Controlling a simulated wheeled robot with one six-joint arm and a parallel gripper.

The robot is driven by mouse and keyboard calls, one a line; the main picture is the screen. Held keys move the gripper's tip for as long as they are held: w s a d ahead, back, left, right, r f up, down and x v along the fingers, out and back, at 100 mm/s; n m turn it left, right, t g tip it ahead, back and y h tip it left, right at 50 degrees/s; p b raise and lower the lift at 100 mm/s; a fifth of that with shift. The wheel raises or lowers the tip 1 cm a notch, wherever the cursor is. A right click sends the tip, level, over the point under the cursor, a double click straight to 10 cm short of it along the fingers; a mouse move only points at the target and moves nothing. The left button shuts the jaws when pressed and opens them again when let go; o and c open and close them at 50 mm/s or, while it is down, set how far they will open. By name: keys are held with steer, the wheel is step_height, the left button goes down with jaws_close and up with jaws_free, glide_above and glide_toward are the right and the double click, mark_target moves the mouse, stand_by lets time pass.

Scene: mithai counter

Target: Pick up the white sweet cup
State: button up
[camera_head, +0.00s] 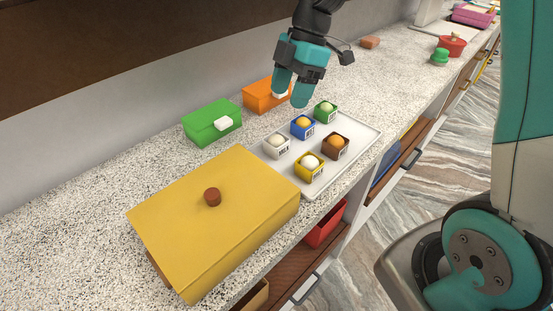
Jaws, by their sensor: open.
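The white sweet cup (276,147) stands upright on a pale tray (363,133), at the tray's left side, with a round cream-coloured sweet in it. My gripper (288,96) is open and empty. It hangs above the counter behind the cups, higher in the picture than the white cup, and is apart from it. Beside the white cup on the tray are a blue cup (303,127), a green cup (326,112), a brown cup (335,146) and a yellow cup (309,167), each holding a round sweet.
A large yellow box (215,230) with a brown knob stands just left of the tray. A green box (211,122) and an orange box (264,96) stand behind it. A red pot (452,46) and a green item (440,57) are far right. Speckled counter is free between.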

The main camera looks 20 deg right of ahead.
mark_target(278, 135)
steer(key=f+n, duration=0.1)
steer(key=f, duration=0.1)
steer(key=f+n, duration=0.1)
steer(key=f, duration=0.1)
steer(key=w+a+f+n, duration=0.1)
steer(key=f, duration=0.1)
steer(key=shift+f+g, duration=0.3)
steer(key=shift+f, duration=0.05)
steer(key=shift+p+x, duration=0.7)
steer(key=shift+x, duration=2.3)
steer(key=shift+w+d, duration=0.1)
steer(key=c, duration=0.7)
